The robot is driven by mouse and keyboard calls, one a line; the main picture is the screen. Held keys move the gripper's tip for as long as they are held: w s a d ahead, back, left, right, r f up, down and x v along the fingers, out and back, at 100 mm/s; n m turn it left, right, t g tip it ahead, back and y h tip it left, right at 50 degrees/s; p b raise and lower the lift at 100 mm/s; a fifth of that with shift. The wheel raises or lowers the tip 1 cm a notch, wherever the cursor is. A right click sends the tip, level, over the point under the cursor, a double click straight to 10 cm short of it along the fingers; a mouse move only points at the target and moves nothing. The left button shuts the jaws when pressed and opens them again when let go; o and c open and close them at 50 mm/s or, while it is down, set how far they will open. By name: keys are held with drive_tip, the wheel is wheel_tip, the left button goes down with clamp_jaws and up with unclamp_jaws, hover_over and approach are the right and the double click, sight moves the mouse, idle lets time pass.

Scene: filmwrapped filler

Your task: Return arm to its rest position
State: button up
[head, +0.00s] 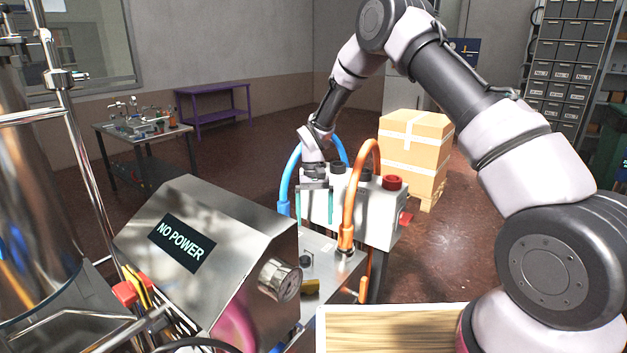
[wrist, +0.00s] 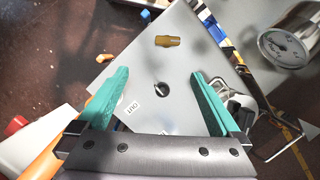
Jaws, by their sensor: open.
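My arm arches from the lower right of the head view over to the middle. My gripper (head: 314,205) points down above the metal machine top, beside the grey control box (head: 350,212) and between the blue and orange hoses. In the wrist view my gripper (wrist: 160,98) has its two teal fingers spread wide with nothing between them. A brass-coloured fitting (wrist: 168,41) lies on the plate past the fingertips. The gap between fingertips and plate is hard to judge.
A steel housing (head: 225,235) with a "NO POWER" display and a gauge (head: 280,280) stands left of my gripper. A blue hose (head: 285,190) and an orange hose (head: 348,215) arch close by. Stacked cartons (head: 413,155) stand behind. Open floor lies to the right.

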drive_tip(key=s+d+r+m+t+y, duration=0.15)
drive_tip(key=d+r, duration=0.35)
drive_tip(key=r, duration=0.5)
drive_tip(key=s+d+r+t, duration=0.15)
drive_tip(key=d+r, duration=0.25)
drive_tip(key=r, duration=0.5)
drive_tip(key=s+d+r+m+t, duration=0.15)
drive_tip(key=d+r, duration=0.35)
drive_tip(key=r, duration=0.5)
drive_tip(key=s+d+r+m+t, duration=0.1)
drive_tip(key=s+d+r+t, duration=0.1)
drive_tip(key=s, duration=0.4)
drive_tip(key=s+d+r+t, duration=0.2)
drive_tip(key=s+d+r, duration=0.3)
drive_tip(key=s, duration=0.2)
drive_tip(key=s+d+r+m+t, duration=0.1)
drive_tip(key=s+d+r+t, duration=0.1)
drive_tip(key=s, duration=0.5)
drive_tip(key=shift+d+r+m+y, duration=0.35)
drive_tip(key=shift+d+r, duration=0.4)
drive_tip(key=shift+d, duration=0.35)
